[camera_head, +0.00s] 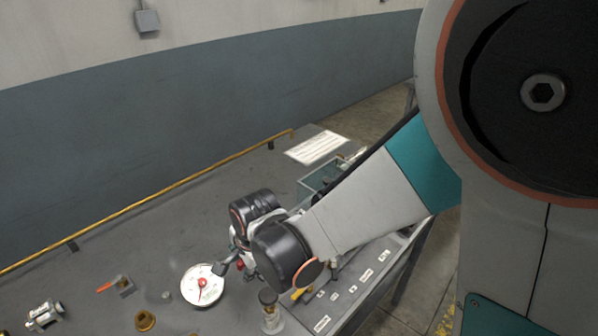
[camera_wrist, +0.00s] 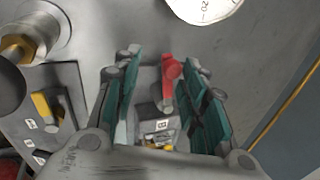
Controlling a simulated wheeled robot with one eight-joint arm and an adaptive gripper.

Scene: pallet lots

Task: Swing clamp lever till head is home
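A red clamp lever (camera_wrist: 172,72) stands between my fingers in the wrist view, above a grey block (camera_wrist: 154,116). A small red part near my gripper in the head view (camera_head: 240,265) may be the same lever. My gripper (camera_wrist: 160,60) is open, with one teal finger on each side of the lever; I see gaps on both sides, so it does not look gripped. In the head view my wrist hides most of the clamp. The clamp head and its seat cannot be made out.
A round white gauge (camera_head: 203,286) stands close to my gripper. A yellow handle (camera_wrist: 42,106) and a metal cylinder (camera_wrist: 38,32) lie left in the wrist view. A brass fitting (camera_head: 145,320) and a red-handled block (camera_head: 121,286) stand on the grey bench (camera_head: 130,245). A yellow rail (camera_head: 170,190) runs along its back.

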